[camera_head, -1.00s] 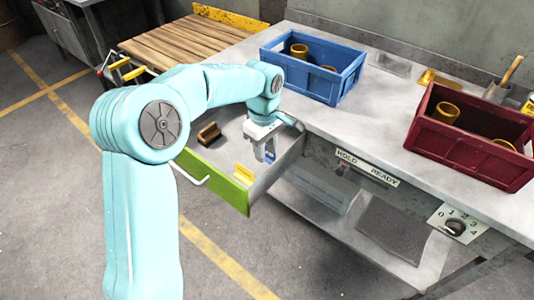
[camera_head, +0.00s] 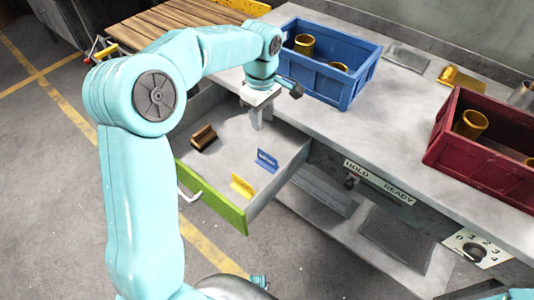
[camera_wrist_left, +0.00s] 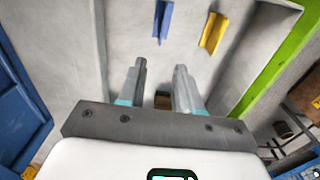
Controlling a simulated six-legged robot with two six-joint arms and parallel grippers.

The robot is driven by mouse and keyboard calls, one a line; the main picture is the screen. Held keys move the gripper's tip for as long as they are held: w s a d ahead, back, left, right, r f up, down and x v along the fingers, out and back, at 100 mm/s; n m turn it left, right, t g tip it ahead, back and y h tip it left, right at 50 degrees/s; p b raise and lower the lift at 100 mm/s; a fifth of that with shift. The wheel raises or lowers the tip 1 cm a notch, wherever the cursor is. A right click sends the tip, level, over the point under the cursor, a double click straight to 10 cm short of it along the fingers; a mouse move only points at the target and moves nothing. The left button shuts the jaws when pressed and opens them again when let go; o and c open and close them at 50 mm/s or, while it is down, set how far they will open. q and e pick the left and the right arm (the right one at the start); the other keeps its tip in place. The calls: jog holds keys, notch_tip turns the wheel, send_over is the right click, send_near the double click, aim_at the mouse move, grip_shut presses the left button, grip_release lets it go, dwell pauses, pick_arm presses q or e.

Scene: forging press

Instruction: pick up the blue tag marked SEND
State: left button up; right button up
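The blue tag (camera_head: 267,160) stands in the open drawer, near its right side; I cannot read any marking on it. It also shows at the top of the left wrist view (camera_wrist_left: 162,20). A yellow tag (camera_head: 242,185) stands beside it, closer to the green drawer front, and shows in the wrist view (camera_wrist_left: 212,32). My left gripper (camera_head: 258,122) is over the back part of the drawer, apart from the blue tag. In the wrist view its two fingers (camera_wrist_left: 160,78) are spread with nothing held between them. My right gripper is not in view.
A brown block (camera_head: 204,138) lies at the drawer's left side. The drawer's green front (camera_head: 215,203) has a handle. A blue crate (camera_head: 325,75) and a red crate (camera_head: 470,160) with brass parts stand on the bench top (camera_head: 370,130). The drawer floor's middle is clear.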

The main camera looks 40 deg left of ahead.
pick_arm(q)
jog(key=b, duration=0.2)
send_over(264, 162)
jog(key=f, duration=1)
jog(key=shift+a, duration=0.2)
notch_tip(264, 162, down, 6)
jog(key=shift+w+d+f+b, duration=0.1)
jog(key=shift+d+b, duration=0.05)
jog(key=shift+b, duration=0.4)
grip_shut()
